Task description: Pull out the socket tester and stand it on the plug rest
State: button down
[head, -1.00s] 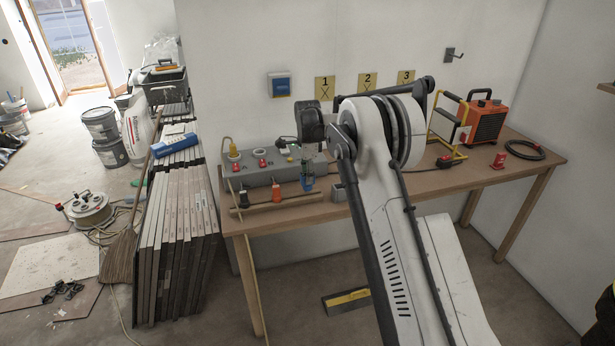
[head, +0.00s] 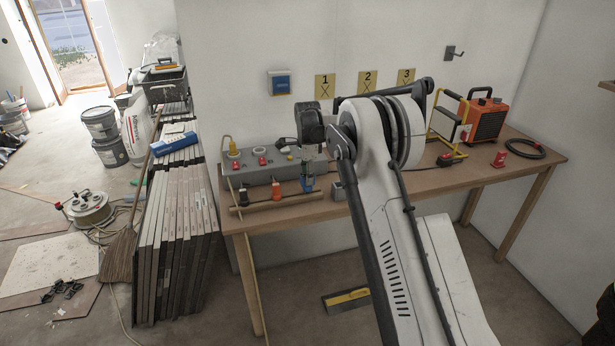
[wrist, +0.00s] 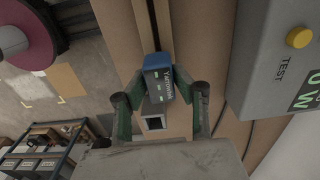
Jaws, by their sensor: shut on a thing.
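My gripper (wrist: 157,98) is shut on a small blue-and-grey block with lettering, which I take as the socket tester (wrist: 157,84). In the head view the tester shows as a blue patch (head: 308,184) below my gripper, at the right end of the plug rest. The plug rest (head: 262,206) is a wooden rail on the bench, and its wood also shows behind the tester in the wrist view (wrist: 139,25). The tester looks roughly upright. I cannot tell whether its base touches the rest. The arm partly hides this area.
A grey socket box (head: 258,176) stands just behind the rest; its TEST button (wrist: 299,37) shows in the wrist view. A black plug (head: 243,196) and an orange plug (head: 276,190) stand along the rest. An orange heater (head: 486,120) stands farther right on the bench (head: 425,185).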

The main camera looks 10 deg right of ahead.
jog(key=shift+f+b, duration=0.4)
jog(key=shift+f, duration=0.2)
dwell(0.3)
jog(key=c, duration=1.3)
grip_release()
jog(key=shift+r+p, duration=0.8)
jog(key=shift+r, duration=2.2)
jog(key=shift+r, duration=0.1)
